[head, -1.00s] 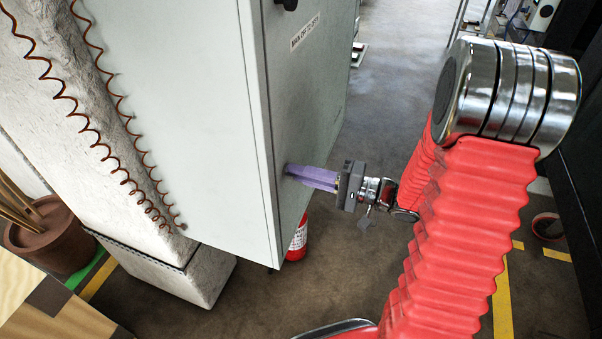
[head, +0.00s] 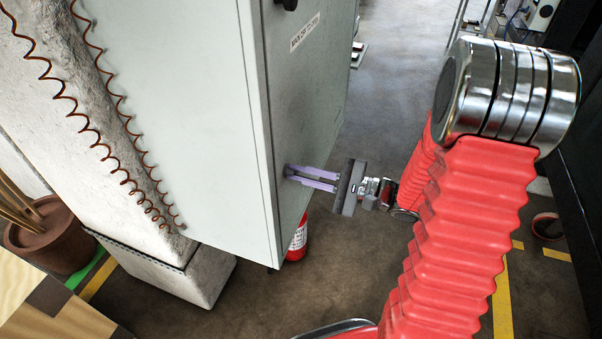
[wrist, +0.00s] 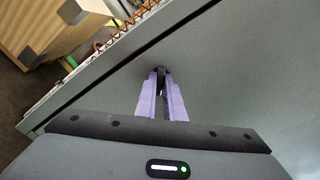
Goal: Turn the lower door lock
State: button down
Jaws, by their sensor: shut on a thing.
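The grey cabinet door (head: 303,105) faces right in the head view. My gripper (head: 291,174) reaches its lower part from the right, with two purple fingers ending at the door face near its left edge. In the wrist view my gripper (wrist: 160,80) is shut on the small black lower door lock (wrist: 159,70), with one finger on each side of it. The fingers hide most of the lock, so its exact angle is hard to tell. The upper lock (head: 286,4) is a black knob at the top of the head view.
A red extinguisher (head: 297,240) stands on the floor behind the cabinet's lower corner. A concrete pillar (head: 90,130) with coiled brown wire is at left, beside a plant pot (head: 48,235).

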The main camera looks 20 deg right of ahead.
jog(key=m, duration=1)
jog(key=shift+f, duration=0.2)
dwell(0.4)
jog(key=c, duration=1.9)
grip_release()
jog(key=shift+r, duration=0.1)
jog(key=shift+o, duration=0.2)
jog(key=v, duration=1.3)
jog(key=shift+s+d, duration=0.25)
jog(key=shift+d, duration=0.05)
